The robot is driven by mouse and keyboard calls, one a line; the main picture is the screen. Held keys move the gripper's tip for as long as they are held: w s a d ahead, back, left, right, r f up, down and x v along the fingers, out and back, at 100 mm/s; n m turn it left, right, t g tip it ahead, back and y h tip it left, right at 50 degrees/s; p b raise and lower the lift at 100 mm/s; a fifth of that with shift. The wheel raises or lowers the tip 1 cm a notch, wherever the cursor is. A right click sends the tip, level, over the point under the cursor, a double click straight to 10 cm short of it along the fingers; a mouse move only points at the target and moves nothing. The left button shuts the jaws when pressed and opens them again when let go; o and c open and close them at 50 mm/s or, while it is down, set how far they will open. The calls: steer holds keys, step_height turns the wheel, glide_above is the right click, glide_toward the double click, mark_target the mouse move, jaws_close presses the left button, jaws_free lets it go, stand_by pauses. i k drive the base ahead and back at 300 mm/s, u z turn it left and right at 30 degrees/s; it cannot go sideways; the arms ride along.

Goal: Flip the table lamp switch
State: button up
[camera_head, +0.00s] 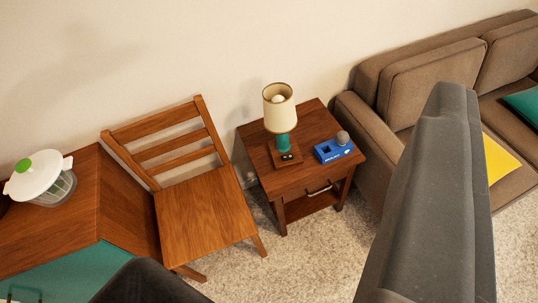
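The table lamp (281,110) stands upright on the wooden side table (310,119), with a cream shade, a teal body and a square wooden base. A small dark switch (288,157) with light spots shows on the front of that base; its position is too small to tell. My gripper (297,178) shows as two dark grey fingers, a large one at the right and one at the bottom left edge. They are wide apart with nothing held between them. The lamp is seen beyond them, apart from both.
A wooden chair (203,205) stands left of the side table, a brown sofa (428,75) right. A cabinet (70,222) at left bears a white-lidded container (40,177). Carpet (300,255) in front is clear.

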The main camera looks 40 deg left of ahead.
mark_target(288, 156)
steer(key=u, duration=0.25)
steer(key=k, duration=0.1)
steer(key=u, duration=0.55)
steer(key=i, duration=1)
steer(key=u, duration=0.2)
steer(key=k, duration=0.7)
steer(key=z, duration=0.2)
steer(key=i, duration=0.5)
steer(key=z, duration=0.1)
